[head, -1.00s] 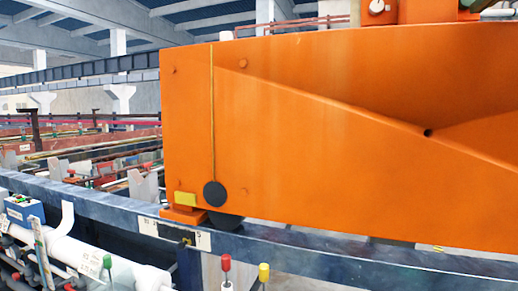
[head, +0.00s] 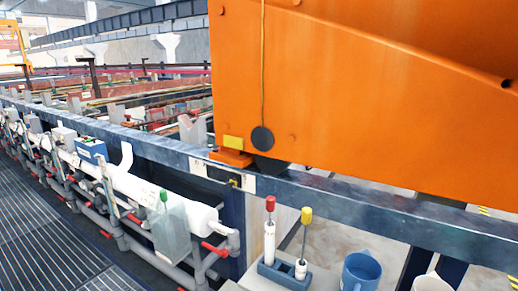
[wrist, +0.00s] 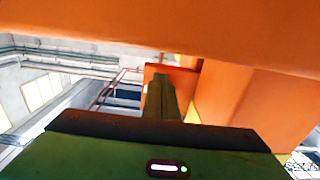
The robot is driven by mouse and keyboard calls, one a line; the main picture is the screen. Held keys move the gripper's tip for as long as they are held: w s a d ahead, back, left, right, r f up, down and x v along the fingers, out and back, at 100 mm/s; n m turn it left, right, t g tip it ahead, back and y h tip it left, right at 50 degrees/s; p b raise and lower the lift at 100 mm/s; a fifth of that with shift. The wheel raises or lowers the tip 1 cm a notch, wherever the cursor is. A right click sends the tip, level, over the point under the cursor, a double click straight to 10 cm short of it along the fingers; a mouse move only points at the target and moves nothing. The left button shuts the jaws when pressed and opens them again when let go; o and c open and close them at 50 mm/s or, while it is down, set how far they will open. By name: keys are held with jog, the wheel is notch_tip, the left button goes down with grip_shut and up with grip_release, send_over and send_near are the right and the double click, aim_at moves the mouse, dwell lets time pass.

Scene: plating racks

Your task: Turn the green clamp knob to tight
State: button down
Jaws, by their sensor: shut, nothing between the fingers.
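A small green knob (head: 164,195) shows in the head view at the lower left, at the top of a pale, see-through panel (head: 172,232) in front of the white pipe. It is small, and I cannot tell how it is turned. My gripper (wrist: 160,78) shows only in the wrist view, shut and empty, pointing up toward orange surfaces. The green knob does not show in the wrist view, and my gripper does not show in the head view.
A large orange machine body (head: 370,110) fills the upper right over a dark blue rail (head: 350,193). A red-topped post (head: 270,203) and a yellow-topped post (head: 306,214) stand near a blue mug (head: 361,272). White pipe (head: 140,184) runs along the left; grated floor (head: 50,235) there is clear.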

jog(key=shift+w+a, duration=0.1)
jog(key=shift+a, duration=0.05)
jog(key=shift+w+a+f, duration=0.1)
jog(key=shift+w+a, duration=0.2)
jog(key=shift+a, duration=0.2)
jog(key=shift+w+a, duration=0.3)
jog(key=shift+a, duration=0.2)
dwell(0.6)
jog(key=shift+a+f, duration=0.2)
jog(key=shift+v, duration=2.9)
jog(key=shift+s+f, duration=0.1)
